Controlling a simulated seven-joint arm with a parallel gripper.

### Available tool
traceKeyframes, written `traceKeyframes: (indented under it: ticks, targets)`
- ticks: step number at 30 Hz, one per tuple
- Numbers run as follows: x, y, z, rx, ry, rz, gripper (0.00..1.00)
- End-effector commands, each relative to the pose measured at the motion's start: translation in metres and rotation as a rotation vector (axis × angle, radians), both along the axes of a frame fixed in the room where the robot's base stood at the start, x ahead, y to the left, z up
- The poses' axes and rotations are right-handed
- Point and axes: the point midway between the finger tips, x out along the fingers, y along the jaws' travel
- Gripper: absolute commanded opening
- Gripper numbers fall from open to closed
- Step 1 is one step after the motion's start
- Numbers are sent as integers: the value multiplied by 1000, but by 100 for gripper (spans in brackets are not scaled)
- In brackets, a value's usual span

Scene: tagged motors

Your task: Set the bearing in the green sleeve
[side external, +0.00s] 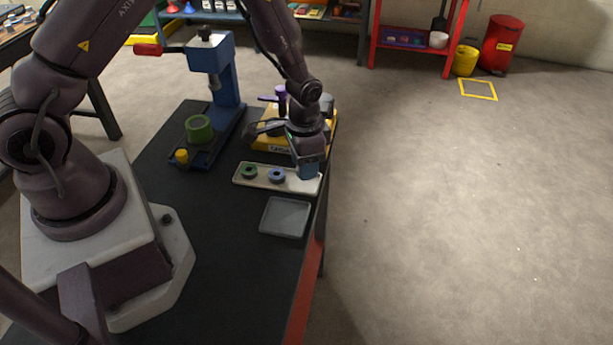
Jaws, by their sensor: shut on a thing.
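The green sleeve (199,128) is a thick ring standing on the base of the blue press (214,75), below its ram. My gripper (309,172) points down at the right end of a pale tray (240,181). It is shut on a small part, apparently a bearing, that its blue-grey fingers hide. I cannot tell whether that part is clear of the tray. A green ring (249,171) and a blue ring (277,175) sit in the tray left of my gripper. The sleeve is well to the left of my gripper and farther back.
An empty grey tray (285,217) lies in front. The dark bench (225,260) is clear toward the front.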

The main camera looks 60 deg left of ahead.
Motion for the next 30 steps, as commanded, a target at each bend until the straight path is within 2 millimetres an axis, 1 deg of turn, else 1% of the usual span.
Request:
traceKeyframes:
  ticks: [2,5,8,9,11,12,14,15,18,21,24,27,30]
  targets:
    - [-1,14,5,1,-2,7,20]
    - [-5,43,14,2,-4,13,20]
    - [-17,85,29,3,-4,18,20]
    - [-24,103,34,3,-4,18,20]
    - [-36,129,44,3,-4,18,20]
    - [-46,145,50,3,-3,18,20]
    - [-61,169,58,3,-4,17,20]
    - [-72,182,64,3,-3,17,20]
    - [-96,207,74,2,-3,12,20]
    - [-114,223,81,1,-1,8,20]
    - [-127,233,86,1,-1,6,20]
    - [-134,239,89,1,-1,3,20]
    - [-138,241,88,0,-1,0,20]
